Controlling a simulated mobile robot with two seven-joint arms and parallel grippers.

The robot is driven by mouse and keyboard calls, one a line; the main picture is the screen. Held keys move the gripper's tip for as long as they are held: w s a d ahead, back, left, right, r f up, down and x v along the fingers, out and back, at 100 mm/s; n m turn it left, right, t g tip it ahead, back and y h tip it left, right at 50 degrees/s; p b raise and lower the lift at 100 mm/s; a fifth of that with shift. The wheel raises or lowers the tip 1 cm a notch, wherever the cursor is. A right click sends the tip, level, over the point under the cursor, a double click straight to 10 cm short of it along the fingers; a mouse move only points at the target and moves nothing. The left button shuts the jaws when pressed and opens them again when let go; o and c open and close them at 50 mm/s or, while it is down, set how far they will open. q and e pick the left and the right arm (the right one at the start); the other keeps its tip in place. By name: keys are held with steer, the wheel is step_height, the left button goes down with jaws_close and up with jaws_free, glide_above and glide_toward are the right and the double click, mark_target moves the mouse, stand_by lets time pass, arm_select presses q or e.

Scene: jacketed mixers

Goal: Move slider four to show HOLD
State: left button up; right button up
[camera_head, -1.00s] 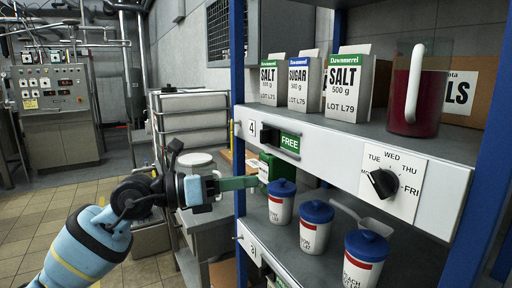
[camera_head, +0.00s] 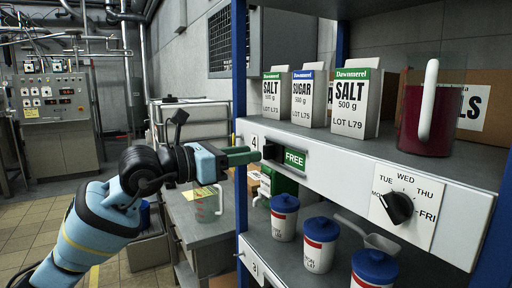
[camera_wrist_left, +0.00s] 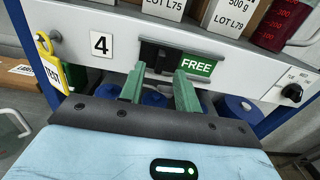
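Slider four is on the white shelf edge, beside the label "4" (camera_wrist_left: 101,44). Its black knob (camera_head: 269,150) is at the left of the slot, and a green panel reading FREE (camera_head: 294,158) shows to its right. The knob (camera_wrist_left: 160,58) and the FREE panel (camera_wrist_left: 196,65) also show in the left wrist view. My left gripper (camera_head: 247,156) has green fingers pointing at the knob. In the left wrist view its fingers (camera_wrist_left: 160,88) are apart, with the knob ahead of the gap between them. Whether they touch the knob cannot be told. My right gripper is out of view.
A day dial (camera_head: 398,207) sits to the right on the same shelf edge. Salt and sugar boxes (camera_head: 350,103) and a red jug (camera_head: 428,120) stand above. Lidded canisters (camera_head: 284,216) stand below. A blue post (camera_head: 239,75) is left of the slider. A yellow tag (camera_wrist_left: 50,66) hangs at left.

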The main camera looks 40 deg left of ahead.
mark_target(264, 151)
arm_select(q)
steer(key=shift+p+x, duration=0.45)
steer(key=shift+x, duration=1.35)
jaws_close()
